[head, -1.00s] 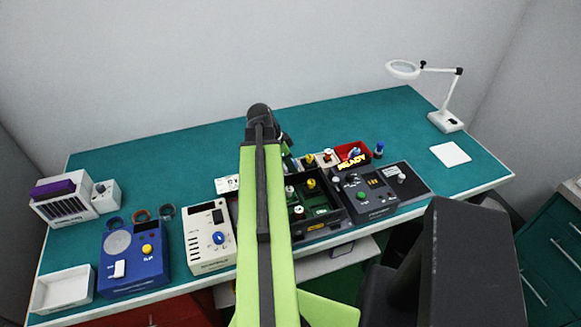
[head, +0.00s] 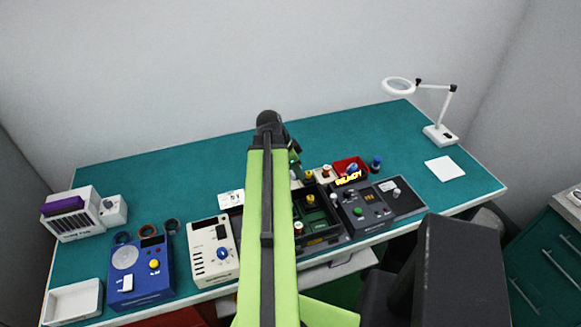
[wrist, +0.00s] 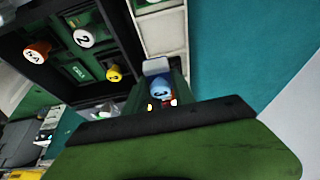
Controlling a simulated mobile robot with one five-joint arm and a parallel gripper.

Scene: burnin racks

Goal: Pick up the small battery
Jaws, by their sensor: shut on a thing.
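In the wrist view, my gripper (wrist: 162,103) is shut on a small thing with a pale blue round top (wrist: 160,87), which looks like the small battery. Its lower part is mostly hidden by the dark green jaw with a black edge, and small orange, red and white spots show beside it. In the head view, my green arm covers the middle of the bench, and the jaws and the held thing are hidden behind it. The dark compartment tray (head: 322,241) lies beside the arm, also showing in the wrist view with yellow, white and orange round tops in it.
A red bin (head: 338,178) with a blue item, a standing blue battery (head: 375,162) and a dark tester (head: 378,214) are right of the tray. A cream tester (head: 203,262) and blue tester (head: 137,290) stand left. The bench's back (head: 180,170) is clear.

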